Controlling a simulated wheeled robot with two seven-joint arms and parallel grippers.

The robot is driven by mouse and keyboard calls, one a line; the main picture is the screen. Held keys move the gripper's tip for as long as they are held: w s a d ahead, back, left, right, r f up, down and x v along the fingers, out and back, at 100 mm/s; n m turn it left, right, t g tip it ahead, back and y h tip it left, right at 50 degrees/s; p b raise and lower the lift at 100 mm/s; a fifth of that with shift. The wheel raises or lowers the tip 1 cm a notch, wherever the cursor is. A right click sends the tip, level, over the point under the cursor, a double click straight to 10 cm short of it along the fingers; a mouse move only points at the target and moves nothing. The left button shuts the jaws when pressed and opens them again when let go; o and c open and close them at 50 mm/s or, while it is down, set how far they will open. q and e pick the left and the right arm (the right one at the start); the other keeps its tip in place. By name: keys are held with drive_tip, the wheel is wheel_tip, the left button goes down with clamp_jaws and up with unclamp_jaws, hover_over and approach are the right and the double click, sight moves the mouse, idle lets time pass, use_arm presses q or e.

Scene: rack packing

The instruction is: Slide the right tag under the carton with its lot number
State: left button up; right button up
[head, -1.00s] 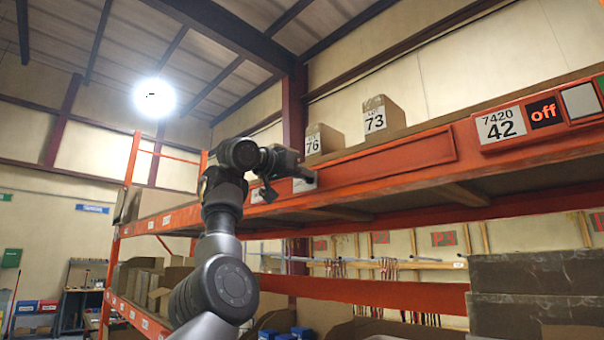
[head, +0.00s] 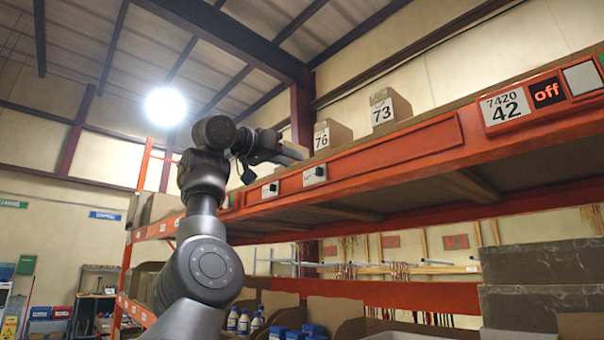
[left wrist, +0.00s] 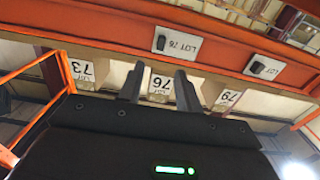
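Carton 76 (head: 338,132) and carton 73 (head: 397,106) stand on the top shelf; both also show in the left wrist view, carton 76 (left wrist: 160,88) and carton 73 (left wrist: 82,72). A third carton, apparently 79 (left wrist: 228,98), shows in the left wrist view. Two white tags with black grips sit on the orange rail: the right tag (head: 315,176) and the left tag (head: 270,190). The right tag also shows in the left wrist view (left wrist: 177,43), seeming to read LOT 76. The other tag's number (left wrist: 264,67) is unclear. My left gripper (head: 284,150) is open and empty, above the tags, its fingers (left wrist: 158,85) pointing toward carton 76.
The orange shelf rail (head: 400,146) runs across the view. A 7420 42 label with an "off" display (head: 547,94) is at its right. Boxes (head: 540,283) fill the lower right. Bottles and blue bins (head: 300,331) stand on the lower shelf.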

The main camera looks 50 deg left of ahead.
use_arm(q)
drive_tip(key=shift+s, duration=1.05)
